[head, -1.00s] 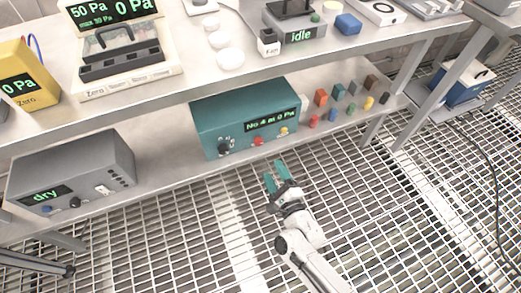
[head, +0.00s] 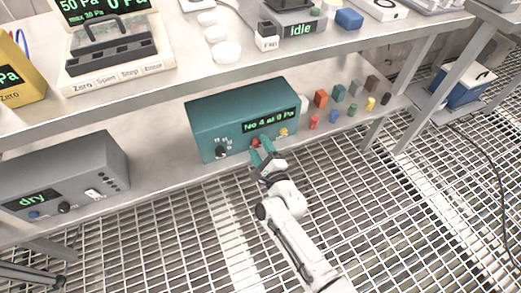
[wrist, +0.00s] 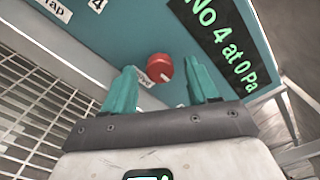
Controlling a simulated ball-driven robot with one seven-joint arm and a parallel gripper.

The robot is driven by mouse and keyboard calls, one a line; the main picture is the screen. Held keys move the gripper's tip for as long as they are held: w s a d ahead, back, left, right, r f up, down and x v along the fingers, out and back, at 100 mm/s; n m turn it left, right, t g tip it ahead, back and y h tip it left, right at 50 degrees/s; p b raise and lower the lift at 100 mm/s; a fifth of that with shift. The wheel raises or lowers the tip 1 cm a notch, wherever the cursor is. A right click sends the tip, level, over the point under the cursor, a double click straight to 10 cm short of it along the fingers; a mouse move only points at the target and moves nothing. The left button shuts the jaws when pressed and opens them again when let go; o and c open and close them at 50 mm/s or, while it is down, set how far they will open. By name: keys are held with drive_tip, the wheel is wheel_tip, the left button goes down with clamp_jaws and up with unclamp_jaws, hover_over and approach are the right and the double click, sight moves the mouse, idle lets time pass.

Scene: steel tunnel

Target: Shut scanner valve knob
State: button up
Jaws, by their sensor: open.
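The scanner is a teal box (head: 232,115) on the lower shelf, with a green display (head: 270,120) reading "No 4 at 0 Pa". Its front has a black knob (head: 221,151) at left, a red knob (head: 255,143) in the middle and a yellow knob (head: 284,132) at right. My gripper (head: 262,151) is at the red knob, partly covering it in the head view. In the wrist view, the red knob (wrist: 159,67) lies just beyond and between the open teal fingertips (wrist: 163,78). A small label beside it is partly hidden by the left finger.
A grey box (head: 65,175) reading "dry" sits left on the same shelf. Small coloured blocks (head: 321,98) stand to the right of the scanner. The upper shelf (head: 180,72) overhangs above, carrying instruments. The grating floor in front is clear.

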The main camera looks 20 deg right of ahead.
drive_tip(key=c, duration=1)
drive_tip(key=shift+c, duration=0.2)
drive_tip(key=shift+n, duration=0.3)
drive_tip(key=n, duration=0.3)
drive_tip(key=shift+n, duration=0.4)
drive_tip(key=n+p, duration=0.1)
drive_tip(key=n, duration=0.3)
drive_tip(key=shift+r, duration=0.1)
drive_tip(key=n+p, duration=0.1)
drive_tip(key=n, duration=0.4)
drive_tip(key=shift+n+p, duration=0.45)
drive_tip(key=shift+n, duration=1.85)
